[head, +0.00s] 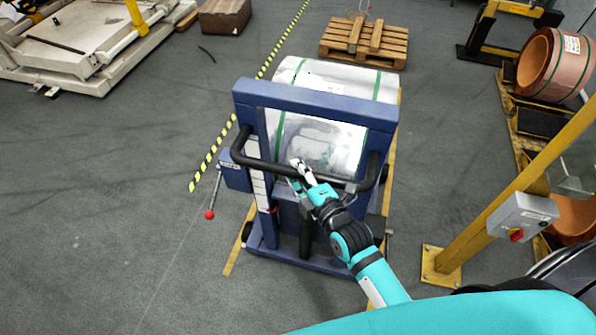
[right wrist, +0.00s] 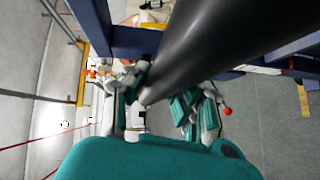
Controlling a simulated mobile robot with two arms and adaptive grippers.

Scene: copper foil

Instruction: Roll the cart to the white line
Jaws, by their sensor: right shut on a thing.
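The cart (head: 315,103) has a blue frame and stands upright in the middle of the head view. It carries a large silvery roll (head: 340,80) with green straps. Its black handle bar (head: 262,164) runs across the near side. My right gripper (head: 299,168) is shut on this bar near its middle. In the right wrist view, the bar (right wrist: 225,45) passes between the fingers of the gripper (right wrist: 168,98). My left gripper is not in view. A faint pale line (head: 165,266) runs along the floor left of the cart; I cannot tell whether it is the white line.
A yellow-black striped line (head: 231,126) runs along the floor left of the cart. A wooden pallet (head: 364,42) lies beyond it. A yellow post (head: 468,222) with a grey switch box (head: 522,215) stands close at the right. Copper coils (head: 553,65) stand behind the post. The left floor is open.

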